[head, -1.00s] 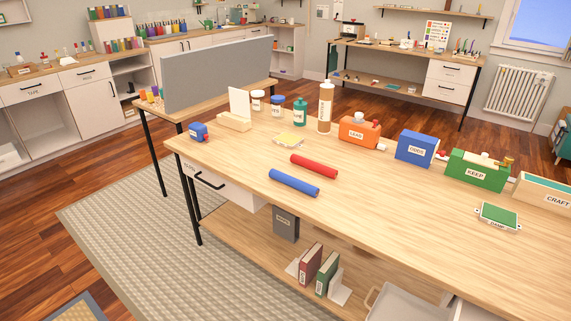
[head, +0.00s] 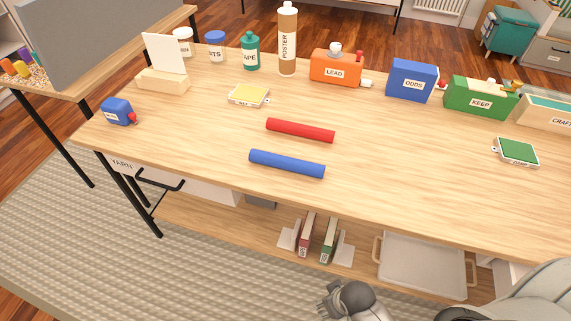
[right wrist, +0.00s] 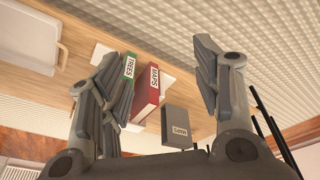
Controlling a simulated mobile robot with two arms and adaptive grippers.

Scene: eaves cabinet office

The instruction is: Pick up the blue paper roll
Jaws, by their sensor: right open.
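The blue paper roll (head: 287,164) lies on the wooden tabletop near its front edge, in the head view. A red roll (head: 300,131) lies just behind it, apart from it. My right gripper (head: 325,300) shows at the bottom of the head view, in front of the table and lower than its top, well apart from the blue roll. In the right wrist view my right gripper (right wrist: 165,85) has its fingers spread wide with nothing between them touching. The blue roll is not in the right wrist view. My left gripper is not in view.
Behind the rolls stand a tall POSTER tube (head: 287,45), an orange LEAD box (head: 336,68) and a blue ODDS box (head: 411,82). A yellow pad (head: 248,95) lies left. Below the top, a shelf holds books (head: 307,236) and a tray (head: 424,262). Tabletop around the blue roll is clear.

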